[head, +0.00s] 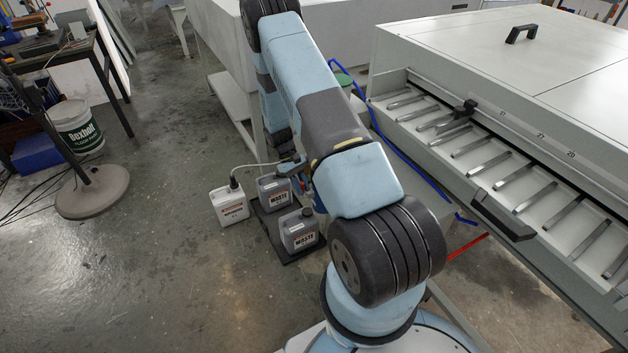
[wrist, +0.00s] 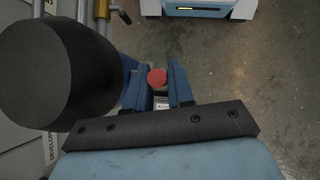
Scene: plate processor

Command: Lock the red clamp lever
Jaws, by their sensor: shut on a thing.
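A round red end, which looks like that of the red clamp lever (wrist: 157,77), shows in the wrist view between the two blue fingers of my gripper (wrist: 158,90). The fingers are shut on it, one on each side. The rest of the lever is hidden, so I cannot tell its angle. In the head view my arm reaches away past the grey waste bottles and hides most of the gripper and all of the lever.
Grey waste bottles (head: 299,230) stand on a dark tray, beside a white bottle (head: 229,203). The plate processor (head: 480,60) fills the right side, with a blue hose along its edge. A black cylinder (wrist: 55,75) is close left of my gripper.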

